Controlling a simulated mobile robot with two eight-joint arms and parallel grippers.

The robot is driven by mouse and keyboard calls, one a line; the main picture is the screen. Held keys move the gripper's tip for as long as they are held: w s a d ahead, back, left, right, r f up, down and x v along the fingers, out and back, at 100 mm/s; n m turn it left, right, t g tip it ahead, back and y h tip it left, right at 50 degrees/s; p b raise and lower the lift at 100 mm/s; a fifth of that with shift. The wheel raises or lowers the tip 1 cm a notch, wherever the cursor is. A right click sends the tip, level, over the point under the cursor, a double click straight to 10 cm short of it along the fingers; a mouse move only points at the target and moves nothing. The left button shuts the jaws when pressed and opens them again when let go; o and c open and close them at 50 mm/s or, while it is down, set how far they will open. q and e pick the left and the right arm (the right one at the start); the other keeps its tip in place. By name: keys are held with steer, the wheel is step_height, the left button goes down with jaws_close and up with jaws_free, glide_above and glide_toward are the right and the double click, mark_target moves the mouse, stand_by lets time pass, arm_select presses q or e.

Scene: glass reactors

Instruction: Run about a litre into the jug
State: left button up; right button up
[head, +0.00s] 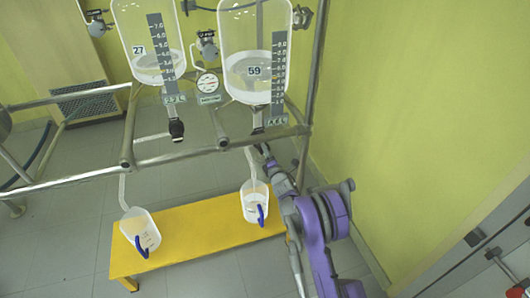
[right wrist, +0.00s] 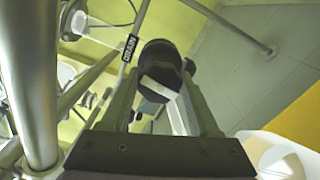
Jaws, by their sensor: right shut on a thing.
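Two glass reactors hang on a metal frame in the head view: number 27 (head: 150,40) at left and number 59 (head: 254,50) at right. Both hold pale liquid and have a black level scale. A clear jug with a blue handle (head: 252,196) stands under reactor 59, with a hose running down to it; a second jug (head: 140,226) stands under reactor 27. My right gripper (head: 264,150) is below reactor 59. In the right wrist view its fingers are shut on a black drain valve handle (right wrist: 160,62), beside a DRAIN label (right wrist: 130,47). My left gripper is out of view.
Both jugs stand on a yellow bench (head: 195,220). A horizontal frame rail (head: 190,156) crosses in front of the reactors. A frame post (head: 316,70) stands right of reactor 59, near my right arm. A green wall (head: 430,110) bounds the right side.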

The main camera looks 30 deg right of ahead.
steer(key=m, duration=0.3)
steer(key=shift+f+m+b, duration=0.1)
steer(key=shift+m+b, duration=0.25)
steer(key=shift+m, duration=0.05)
steer(key=m, duration=0.8)
steer(key=shift+b, duration=0.3)
steer(key=shift+f+m, duration=0.1)
steer(key=shift+m, duration=1.8)
steer(key=o, duration=1.4)
steer(key=p+v, duration=0.1)
steer(key=v, duration=1)
